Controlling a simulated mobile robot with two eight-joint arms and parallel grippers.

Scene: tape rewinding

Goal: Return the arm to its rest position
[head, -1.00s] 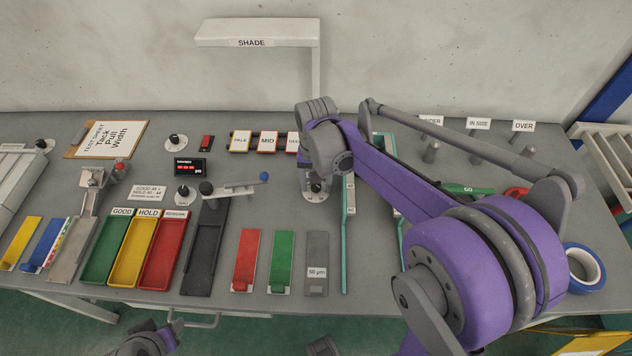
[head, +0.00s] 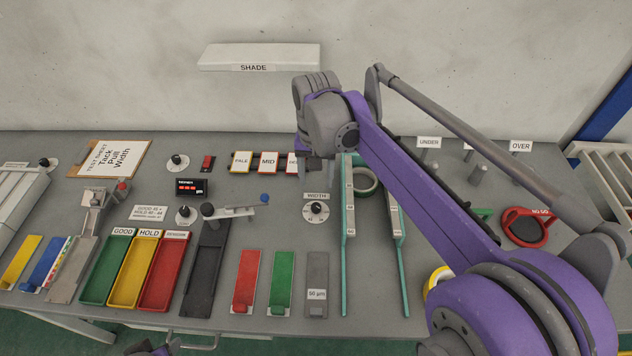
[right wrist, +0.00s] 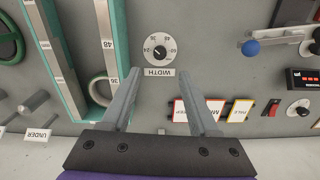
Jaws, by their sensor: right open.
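My right arm (head: 420,180) is purple and grey and reaches from the lower right over the bench. Its wrist hangs above the back of the bench, left of the teal rails. My right gripper (right wrist: 163,80) is open and empty in the right wrist view, its two grey fingers apart over bare bench. The WIDTH dial (right wrist: 160,47) lies beyond the fingertips; it also shows in the head view (head: 316,210). A small part of my left arm (head: 150,349) shows at the bottom edge of the head view; its jaws are not visible.
Teal rails (head: 347,240) with a pale green ring (head: 366,182) stand by the dial. Shade-card blocks (head: 268,162) are close to my right wrist. Posts (head: 477,174), a red-rimmed disc (head: 525,228) and a yellow roll (head: 437,280) lie near the arm. The shade (head: 260,57) overhangs behind.

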